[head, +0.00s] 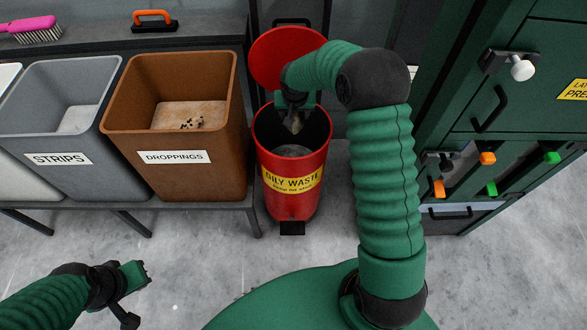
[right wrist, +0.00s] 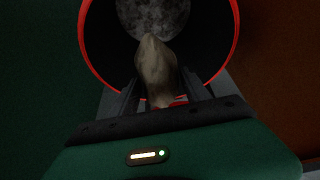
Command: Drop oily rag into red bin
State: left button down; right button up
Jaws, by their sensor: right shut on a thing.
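The red bin (head: 292,205) labelled "OILY WASTE" stands on the floor with its round red lid (head: 280,58) raised behind its mouth. My right gripper (head: 296,110) is over the bin's mouth, pointing down, shut on the oily rag (head: 294,122). The rag (right wrist: 157,70) is greyish brown and hangs between the fingers in the right wrist view. Below it, the bin's red rim (right wrist: 236,30) rings a dark inside with a grey bottom or contents. My left gripper (head: 138,284) is low at the left, away from the bin, and its jaws look apart and empty.
A brown "DROPPINGS" bin (head: 232,130) and a grey "STRIPS" bin (head: 100,140) stand on a dark bench left of the red bin. A green machine (head: 455,95) with knobs and handles stands at the right. The floor in front is clear.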

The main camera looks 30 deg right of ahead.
jog(key=o, duration=1)
jog(key=shift+d, duration=0.2)
jog(key=shift+c, duration=0.2)
jog(key=o, duration=0.5)
jog(key=shift+d+f, duration=0.2)
jog(key=shift+d, duration=0.15)
jog(key=shift+o, duration=0.2)
jog(key=shift+a+r, duration=0.2)
jog(key=shift+a, duration=0.1)
pick_arm(q)
jog(key=r+p, duration=0.4)
jog(key=shift+d+r, duration=0.25)
jog(key=shift+d, duration=0.1)
pick_arm(e)
jog(key=v, duration=1.6)
jog(key=shift+r, duration=0.25)
jog(key=shift+d, duration=0.1)
